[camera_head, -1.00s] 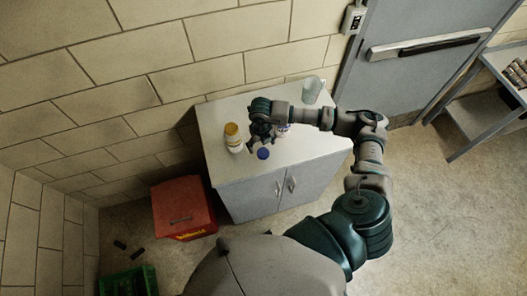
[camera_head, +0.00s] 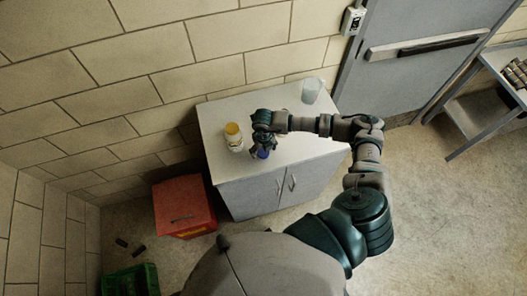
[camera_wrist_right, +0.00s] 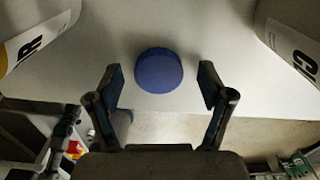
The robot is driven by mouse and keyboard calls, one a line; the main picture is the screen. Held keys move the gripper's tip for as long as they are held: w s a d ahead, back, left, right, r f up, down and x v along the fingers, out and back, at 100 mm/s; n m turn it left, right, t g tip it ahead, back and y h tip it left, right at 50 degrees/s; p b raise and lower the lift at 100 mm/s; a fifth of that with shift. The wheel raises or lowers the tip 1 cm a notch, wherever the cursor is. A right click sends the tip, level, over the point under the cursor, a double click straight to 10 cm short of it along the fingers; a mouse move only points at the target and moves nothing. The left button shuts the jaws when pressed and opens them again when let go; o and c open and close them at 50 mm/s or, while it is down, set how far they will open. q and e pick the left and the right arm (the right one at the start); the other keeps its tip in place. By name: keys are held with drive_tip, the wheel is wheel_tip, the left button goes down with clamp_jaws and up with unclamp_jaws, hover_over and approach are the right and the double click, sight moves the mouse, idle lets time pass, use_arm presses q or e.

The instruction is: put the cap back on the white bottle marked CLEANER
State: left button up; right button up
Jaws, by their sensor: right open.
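A blue cap (camera_head: 263,155) lies on the cabinet top near its front edge. In the right wrist view the cap (camera_wrist_right: 159,70) sits between and slightly beyond the fingertips of my right gripper (camera_wrist_right: 162,82), with a gap on both sides. My right gripper (camera_head: 262,148) is open and empty, over the cap. A white bottle with an orange-yellow top (camera_head: 234,138) stands left of it. In the wrist view one white bottle (camera_wrist_right: 35,35) shows a label ending in R, and another (camera_wrist_right: 292,35) a label starting with C. Which is marked CLEANER I cannot tell. My left gripper is out of view.
The grey cabinet (camera_head: 315,155) has a clear glass (camera_head: 312,90) at its back right. A red box (camera_head: 183,205) and a green crate (camera_head: 130,281) stand on the floor at left. A brick wall is behind, a door (camera_head: 425,50) to the right.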

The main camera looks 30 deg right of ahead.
sight(264, 154)
drive_tip(key=c, duration=0.8)
drive_tip(key=shift+r, duration=0.1)
drive_tip(key=shift+r, duration=0.4)
drive_tip(key=shift+s+a+r+b, duration=0.1)
drive_tip(key=shift+s+r+b, duration=0.1)
drive_tip(key=shift+r+b, duration=0.35)
drive_tip(key=shift+s+a+r+b, duration=0.1)
drive_tip(key=shift+s+r+b, duration=0.1)
drive_tip(key=shift+r, duration=0.5)
drive_tip(key=s+a+b, duration=0.1)
drive_tip(key=s+a, duration=0.1)
drive_tip(key=s, duration=0.5)
drive_tip(key=s+a+r+b, duration=0.1)
drive_tip(key=s+a+b, duration=0.1)
drive_tip(key=s, duration=0.5)
drive_tip(key=shift+s+a+r, duration=0.2)
drive_tip(key=shift+a+r, duration=0.1)
